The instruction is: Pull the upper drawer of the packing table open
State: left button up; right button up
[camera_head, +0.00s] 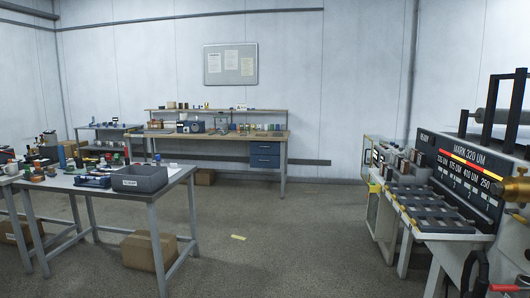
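A workbench (225,138) with a wooden top stands against the back wall, well away from me. It is the only table in view with drawers, so I take it as the packing table. Under its right end is a blue drawer unit with an upper drawer (265,148) and a lower drawer (265,161). Both fronts look flush and closed. Neither of my grippers is clearly in view, and nothing touches the drawers.
A grey table (172,180) with a dark grey bin (139,178) stands at the left, a carton (148,251) beneath it. A coating machine (462,170) fills the right. Open floor (300,220) lies between, with a small yellow piece (238,237) on it.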

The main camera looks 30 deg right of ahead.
aim_at(267, 145)
jog(key=i+l+z, duration=0.95)
jog(key=i, duration=0.6)
jog(key=i+z, duration=0.4)
jog(key=i, duration=1.8)
jog(key=i+u, duration=0.1)
jog(key=i, duration=1)
jog(key=i+l, duration=0.15)
jog(key=i, duration=1)
jog(key=i+l, duration=0.1)
jog(key=i, duration=1.05)
jog(key=j+u, duration=0.05)
